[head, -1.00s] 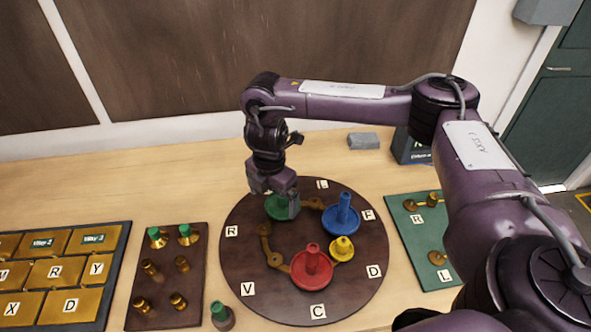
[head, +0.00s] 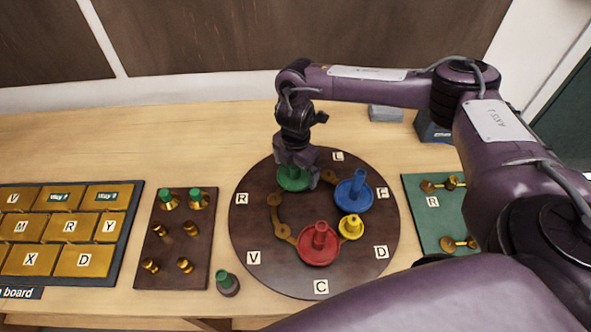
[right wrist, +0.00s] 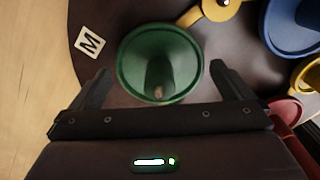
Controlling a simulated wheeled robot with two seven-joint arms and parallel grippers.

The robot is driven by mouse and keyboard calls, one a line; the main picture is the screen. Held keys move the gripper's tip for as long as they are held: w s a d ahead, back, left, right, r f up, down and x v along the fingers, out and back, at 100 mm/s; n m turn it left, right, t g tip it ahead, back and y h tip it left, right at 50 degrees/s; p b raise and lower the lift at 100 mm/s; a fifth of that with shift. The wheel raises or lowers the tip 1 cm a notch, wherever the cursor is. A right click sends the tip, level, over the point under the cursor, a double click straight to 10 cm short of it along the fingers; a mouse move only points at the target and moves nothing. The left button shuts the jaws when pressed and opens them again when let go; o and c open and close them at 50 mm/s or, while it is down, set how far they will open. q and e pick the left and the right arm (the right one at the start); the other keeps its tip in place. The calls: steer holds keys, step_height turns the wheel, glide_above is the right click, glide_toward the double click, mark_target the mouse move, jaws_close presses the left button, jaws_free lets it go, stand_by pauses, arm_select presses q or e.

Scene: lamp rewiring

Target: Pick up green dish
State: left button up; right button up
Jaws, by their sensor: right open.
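The green dish (head: 292,183) sits at the back of the round dark board (head: 262,262), partly hidden by my right gripper in the head view. The right wrist view shows it as a round green dish (right wrist: 140,55) with a post in its middle. My right gripper (head: 298,180) is over the dish from above. In the right wrist view its two open fingers (right wrist: 158,85) stand on either side of the dish's near part, with gaps between them and the dish. My left gripper is not in view.
A blue dish (head: 353,195), a yellow dish (head: 350,228) and a red dish (head: 317,246) stand on the same board. Left are a brown plate with brass pegs (head: 180,240) and a lettered tile board (head: 70,232). A green plate (head: 425,200) lies right.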

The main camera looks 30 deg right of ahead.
steer(key=shift+f, duration=0.1)
steer(key=shift+c, duration=0.3)
steer(key=c, duration=0.7)
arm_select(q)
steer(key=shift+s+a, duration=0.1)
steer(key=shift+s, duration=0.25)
arm_select(e)
steer(key=shift+c, duration=0.2)
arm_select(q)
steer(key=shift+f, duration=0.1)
